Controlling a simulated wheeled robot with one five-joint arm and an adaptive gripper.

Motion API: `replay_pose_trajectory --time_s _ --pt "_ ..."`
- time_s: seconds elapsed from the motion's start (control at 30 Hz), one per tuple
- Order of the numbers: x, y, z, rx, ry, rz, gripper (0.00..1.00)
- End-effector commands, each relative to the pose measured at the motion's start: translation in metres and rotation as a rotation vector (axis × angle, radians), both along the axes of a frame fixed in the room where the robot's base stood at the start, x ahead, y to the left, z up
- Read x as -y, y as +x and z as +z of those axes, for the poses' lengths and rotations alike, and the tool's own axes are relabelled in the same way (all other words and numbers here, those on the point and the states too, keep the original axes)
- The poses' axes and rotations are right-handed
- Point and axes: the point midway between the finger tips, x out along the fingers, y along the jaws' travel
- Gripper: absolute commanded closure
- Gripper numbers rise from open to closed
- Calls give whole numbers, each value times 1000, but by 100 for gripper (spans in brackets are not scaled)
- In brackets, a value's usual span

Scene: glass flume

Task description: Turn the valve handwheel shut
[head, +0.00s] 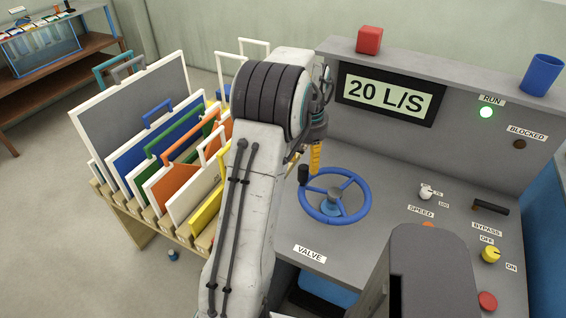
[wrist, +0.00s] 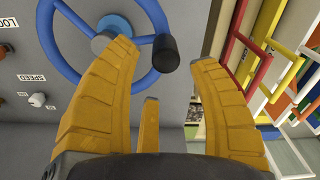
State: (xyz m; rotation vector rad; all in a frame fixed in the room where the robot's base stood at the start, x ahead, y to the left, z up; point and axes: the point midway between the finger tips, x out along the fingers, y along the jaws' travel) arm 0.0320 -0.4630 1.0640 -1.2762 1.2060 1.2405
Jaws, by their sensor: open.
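The blue valve handwheel (head: 333,197) stands on the grey console above the VALVE label (head: 310,254). Its black knob (head: 303,174) is on the left side of the rim. My gripper (head: 315,160) is just above the rim, close to the knob; the arm hides part of it. In the wrist view my gripper (wrist: 164,58) is open, and the knob (wrist: 165,53) shows between its yellow fingertips. The wheel (wrist: 72,63) passes behind the left finger. I see no grip on the knob; whether the fingers touch it I cannot tell.
The display (head: 389,94) reads 20 L/S. A red block (head: 369,40) and blue cup (head: 541,75) stand on the ledge. A rack of framed panels (head: 128,93) is left of my arm.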

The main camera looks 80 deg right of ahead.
Motion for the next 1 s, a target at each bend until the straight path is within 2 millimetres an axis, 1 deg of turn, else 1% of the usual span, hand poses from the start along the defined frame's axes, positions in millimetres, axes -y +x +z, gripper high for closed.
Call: replay_pose_trajectory --time_s 0.1,0.27,0.37,0.7,0.9,1.0 --pt "-2 0 2 1 12 23 45" --pt "-7 0 -1 1 34 58 45" --pt "-7 0 -9 1 35 66 45" --pt "-8 1 -51 2 36 67 45" --pt "-7 1 -66 1 34 67 45" --pt "-7 1 -70 1 34 67 45"
